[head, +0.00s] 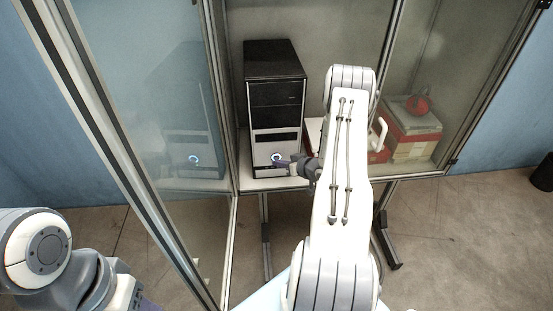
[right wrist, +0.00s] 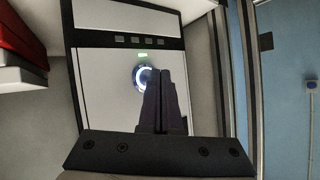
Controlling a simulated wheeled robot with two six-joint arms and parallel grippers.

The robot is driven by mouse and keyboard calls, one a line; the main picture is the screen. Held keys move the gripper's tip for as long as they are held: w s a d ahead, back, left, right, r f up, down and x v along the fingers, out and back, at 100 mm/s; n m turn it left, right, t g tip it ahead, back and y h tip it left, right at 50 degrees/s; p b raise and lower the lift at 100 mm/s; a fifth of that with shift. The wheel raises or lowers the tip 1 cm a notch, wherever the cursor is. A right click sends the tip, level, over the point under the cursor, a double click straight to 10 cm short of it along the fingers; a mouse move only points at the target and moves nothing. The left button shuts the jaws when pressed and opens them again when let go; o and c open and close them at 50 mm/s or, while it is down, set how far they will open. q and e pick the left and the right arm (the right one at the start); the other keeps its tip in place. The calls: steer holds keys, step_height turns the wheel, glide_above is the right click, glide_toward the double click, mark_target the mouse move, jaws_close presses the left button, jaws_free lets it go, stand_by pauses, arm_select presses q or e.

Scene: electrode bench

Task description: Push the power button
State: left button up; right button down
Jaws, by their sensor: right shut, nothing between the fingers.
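The computer tower (head: 274,100), black above and silver below, stands upright inside the glass-walled cabinet. Its round power button (head: 276,157) is on the silver front panel and has a glowing bluish-white ring. In the right wrist view the button (right wrist: 141,77) shows below a small green light. My right gripper (head: 283,162) is shut and empty, with its fingertips at the button's lower right edge. In the right wrist view the fingers (right wrist: 165,74) cover the ring's right side. I cannot tell whether they touch it. On the left only my left arm's links show.
The open glass door (head: 150,130) stands left of the tower and reflects it. A red-and-white box (head: 412,130) with a red object (head: 418,105) on top sits at the right of the cabinet. The cabinet's metal post (head: 388,50) rises behind my right arm.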

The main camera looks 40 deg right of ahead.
steer(key=s+a, duration=0.3)
steer(key=s, duration=0.2)
steer(key=shift+p, duration=0.4)
steer(key=shift+s, duration=0.1)
stand_by(0.4)
